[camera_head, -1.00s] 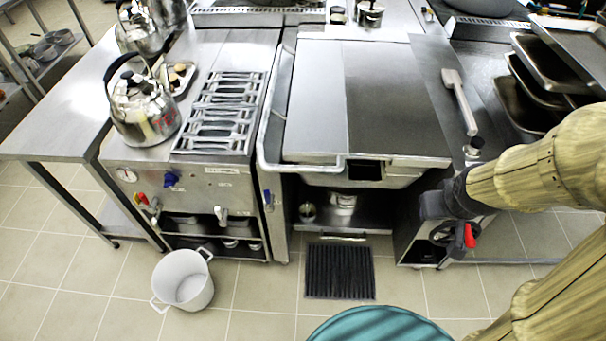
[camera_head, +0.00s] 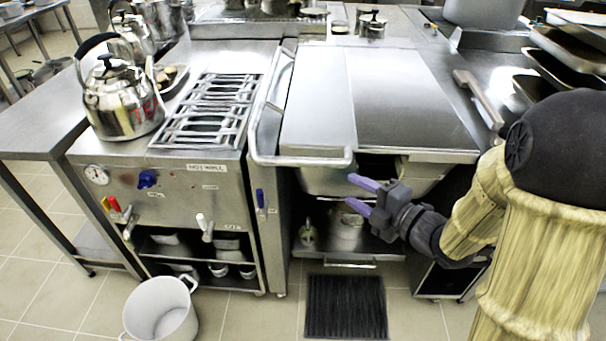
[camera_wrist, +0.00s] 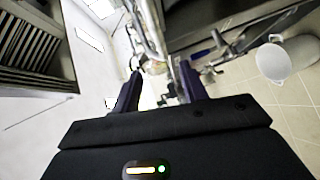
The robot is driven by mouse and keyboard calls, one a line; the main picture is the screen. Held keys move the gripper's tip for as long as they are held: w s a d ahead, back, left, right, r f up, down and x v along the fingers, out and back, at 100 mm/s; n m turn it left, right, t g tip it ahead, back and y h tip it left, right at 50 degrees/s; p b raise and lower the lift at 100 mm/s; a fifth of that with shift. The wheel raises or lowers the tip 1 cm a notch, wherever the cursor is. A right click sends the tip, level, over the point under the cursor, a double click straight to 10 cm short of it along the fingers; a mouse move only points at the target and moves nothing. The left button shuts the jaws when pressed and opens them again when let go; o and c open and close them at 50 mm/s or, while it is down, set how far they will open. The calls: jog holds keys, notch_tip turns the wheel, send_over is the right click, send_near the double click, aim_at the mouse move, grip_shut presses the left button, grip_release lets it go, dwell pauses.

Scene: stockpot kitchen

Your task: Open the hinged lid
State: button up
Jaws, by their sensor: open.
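The hinged lid (camera_head: 408,100) is a broad flat steel cover over the pan (camera_head: 325,181). It lies flat and looks shut. A steel bar handle (camera_head: 300,161) runs along its left side and bends across the front left. My gripper (camera_head: 353,193) is in front of the pan, just below and to the right of the bar's front end. Its two purple fingers point left, spread apart with nothing between them. I cannot tell whether they touch the pan. In the wrist view the fingers of my gripper (camera_wrist: 160,76) are apart, with blurred metal bars beyond them.
A cooker with a grate (camera_head: 210,112) and a kettle (camera_head: 122,100) stands to the left. A white pot (camera_head: 160,312) and a black floor mat (camera_head: 346,306) lie on the tiles. A long-handled tool (camera_head: 480,98) and stacked trays (camera_head: 560,75) are at the right.

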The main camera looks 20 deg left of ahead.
aim_at(309, 165)
jog(key=shift+r, duration=0.1)
jog(key=x, duration=1.7)
jog(key=shift+w+a, duration=0.1)
jog(key=shift+a, duration=0.1)
jog(key=shift+c, duration=0.4)
jog(key=shift+p, duration=0.3)
grip_shut()
